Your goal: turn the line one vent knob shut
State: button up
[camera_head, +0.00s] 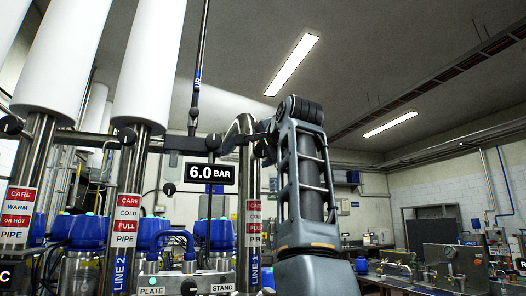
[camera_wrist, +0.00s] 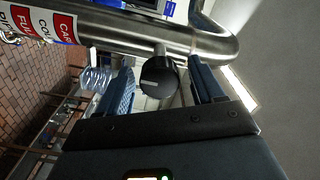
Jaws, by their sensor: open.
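The black round vent knob (camera_wrist: 160,76) sits on a short stem from a shiny steel pipe (camera_wrist: 110,30) in the wrist view. A pale line marks its face. My gripper (camera_wrist: 161,66) is open, with one blue-grey finger on each side of the knob. A gap shows on both sides, and I cannot tell how deep the knob sits between the fingers. In the head view, the line 1 pipe (camera_head: 249,215) stands just left of my arm. My arm's end is by its upper bend, and the grip there is too small to make out.
The line 2 pipe (camera_head: 125,215) stands to the left with its own black knob (camera_head: 127,136). A gauge display (camera_head: 209,174) reads 6.0 BAR. Blue-topped units and plate and stand controls are below. The room to the right of my arm is open, with workbenches farther back.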

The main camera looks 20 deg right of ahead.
jog(key=s+b, duration=0.2)
jog(key=s, duration=0.5)
jog(key=shift+s, duration=0.25)
